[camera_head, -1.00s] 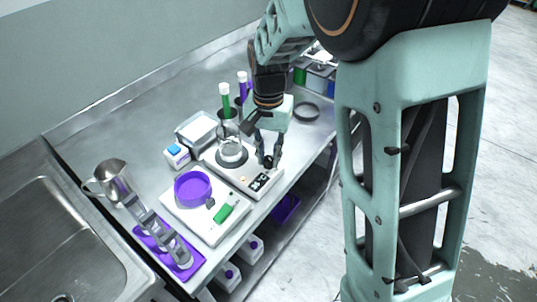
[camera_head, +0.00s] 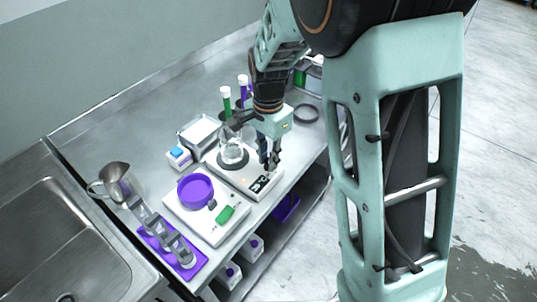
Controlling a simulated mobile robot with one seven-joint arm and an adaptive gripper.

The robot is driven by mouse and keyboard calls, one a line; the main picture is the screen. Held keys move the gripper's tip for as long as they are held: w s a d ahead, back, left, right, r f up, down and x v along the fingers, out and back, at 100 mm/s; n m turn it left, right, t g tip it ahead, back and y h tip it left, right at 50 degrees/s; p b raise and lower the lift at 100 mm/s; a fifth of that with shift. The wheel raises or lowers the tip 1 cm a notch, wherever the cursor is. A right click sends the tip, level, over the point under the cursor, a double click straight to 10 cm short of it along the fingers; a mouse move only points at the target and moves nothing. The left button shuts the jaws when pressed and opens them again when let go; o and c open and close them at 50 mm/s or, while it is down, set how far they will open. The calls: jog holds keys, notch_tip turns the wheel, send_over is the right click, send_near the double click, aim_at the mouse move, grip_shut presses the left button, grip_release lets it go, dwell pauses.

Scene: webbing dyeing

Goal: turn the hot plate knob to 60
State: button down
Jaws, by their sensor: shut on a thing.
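The white hot plate (camera_head: 230,177) sits on the steel bench, with a glass flask (camera_head: 233,152) standing on its round dark plate. Its front panel has a dark display (camera_head: 259,186) and a small orange light. My gripper (camera_head: 270,168) points down at the right end of that panel, with its dark fingers shut around the place of the knob. The knob itself is hidden by the fingers, and its setting cannot be read.
Left of the hot plate are a white scale with a purple dish (camera_head: 195,189), a small white-and-blue box (camera_head: 179,157) and a white tray (camera_head: 199,132). Tubes with green and purple contents stand behind. A dark ring (camera_head: 306,113) lies to the right.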

aim_at(268, 161)
jog(key=shift+m+p, duration=0.3)
jog(key=shift+m, duration=0.5)
jog(key=c, duration=1.8)
grip_release()
jog(key=shift+o, duration=0.2)
notch_tip(268, 161, up, 12)
